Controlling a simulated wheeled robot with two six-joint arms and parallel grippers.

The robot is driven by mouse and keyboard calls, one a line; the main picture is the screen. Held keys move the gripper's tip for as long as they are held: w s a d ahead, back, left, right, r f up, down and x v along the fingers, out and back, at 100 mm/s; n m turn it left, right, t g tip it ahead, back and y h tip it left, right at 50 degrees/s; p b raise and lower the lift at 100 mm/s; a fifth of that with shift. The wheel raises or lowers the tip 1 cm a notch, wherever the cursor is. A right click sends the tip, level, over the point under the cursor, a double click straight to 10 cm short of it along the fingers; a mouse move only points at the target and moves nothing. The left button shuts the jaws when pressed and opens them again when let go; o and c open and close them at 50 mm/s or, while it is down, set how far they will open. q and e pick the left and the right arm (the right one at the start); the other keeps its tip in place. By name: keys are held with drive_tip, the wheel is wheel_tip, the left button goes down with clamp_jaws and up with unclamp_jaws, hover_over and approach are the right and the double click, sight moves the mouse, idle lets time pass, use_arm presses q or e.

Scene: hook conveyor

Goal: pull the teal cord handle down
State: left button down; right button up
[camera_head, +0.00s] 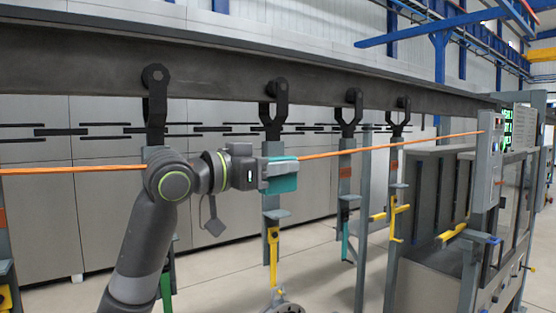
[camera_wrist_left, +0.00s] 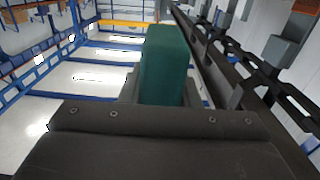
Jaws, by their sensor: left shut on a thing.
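The teal handle (camera_head: 283,175) is a block on an orange cord (camera_head: 390,143) that runs across the view in front of the hanging carriers. My left gripper (camera_head: 272,174) reaches in from the left and is shut on the teal handle. In the left wrist view the teal handle (camera_wrist_left: 166,65) stands upright just beyond the dark gripper body, and the fingers are mostly hidden. The cord sits at about the height of the gripper. My right gripper is not in view.
A dark overhead rail (camera_head: 220,75) carries several black hooks (camera_head: 273,105) with grey hangers and yellow parts behind the cord. A control box (camera_head: 487,160) with buttons stands at the right beside grey cabinets. The floor (camera_head: 225,275) below the gripper is partly clear.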

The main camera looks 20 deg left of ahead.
use_arm(q)
drive_tip(key=c, duration=1.1)
unclamp_jaws()
drive_tip(key=shift+s+a, duration=0.3)
drive_tip(key=shift+b+v, duration=4.15)
drive_tip(key=shift+v, duration=4.15)
